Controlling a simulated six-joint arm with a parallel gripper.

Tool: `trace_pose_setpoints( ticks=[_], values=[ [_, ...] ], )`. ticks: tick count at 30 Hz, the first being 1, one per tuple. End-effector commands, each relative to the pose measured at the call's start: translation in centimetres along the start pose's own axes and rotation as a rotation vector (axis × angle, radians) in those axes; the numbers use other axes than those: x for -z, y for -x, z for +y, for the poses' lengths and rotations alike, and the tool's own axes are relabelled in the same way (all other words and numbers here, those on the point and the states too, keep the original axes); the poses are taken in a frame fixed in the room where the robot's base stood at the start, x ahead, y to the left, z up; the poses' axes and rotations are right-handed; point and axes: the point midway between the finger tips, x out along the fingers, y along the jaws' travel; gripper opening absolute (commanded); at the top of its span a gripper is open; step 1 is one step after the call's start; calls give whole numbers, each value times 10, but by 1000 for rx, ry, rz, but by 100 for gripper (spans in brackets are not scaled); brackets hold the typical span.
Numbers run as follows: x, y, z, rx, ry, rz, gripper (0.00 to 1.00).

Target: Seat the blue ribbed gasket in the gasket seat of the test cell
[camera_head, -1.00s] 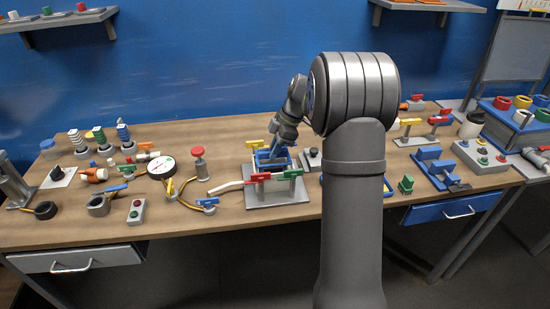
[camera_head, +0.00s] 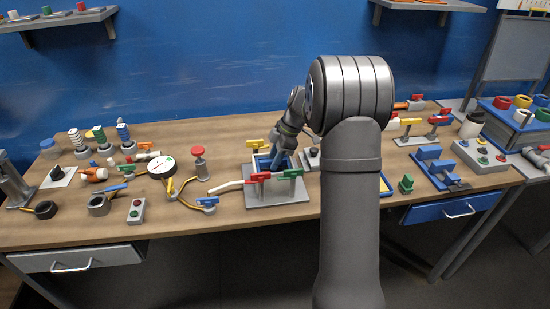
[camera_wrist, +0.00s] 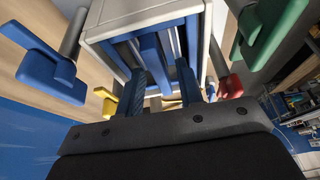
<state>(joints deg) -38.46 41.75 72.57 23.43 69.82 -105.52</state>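The test cell (camera_head: 266,203) stands near the middle of the bench, a grey base with a blue-lined frame and coloured valve handles. My gripper (camera_head: 277,166) points down into the top of its frame. In the wrist view its two blue, textured fingers (camera_wrist: 160,84) are apart, with a visible gap between them. The cell's pale rim (camera_wrist: 145,17) surrounds blue slats ahead of them. A blue bar (camera_wrist: 152,58) lies inside the frame, beyond the gap. I cannot tell whether this bar is the ribbed gasket; the seat is not clearly distinguishable.
Yellow (camera_head: 256,144), red (camera_head: 257,177) and green (camera_head: 293,172) handles crowd the cell. A gauge (camera_head: 161,168) and a red-topped post (camera_head: 198,160) stand further left.

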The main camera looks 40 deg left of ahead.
Motion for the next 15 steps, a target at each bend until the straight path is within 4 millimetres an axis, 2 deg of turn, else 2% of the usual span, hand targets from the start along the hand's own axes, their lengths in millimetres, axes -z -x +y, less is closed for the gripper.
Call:
trace_pose_setpoints(
  ticks=[5, 15],
  values=[
    [0, 18, 1, -3, 0, 0, 34],
    [0, 89, 1, -2, -1, 0, 34]
  ],
)
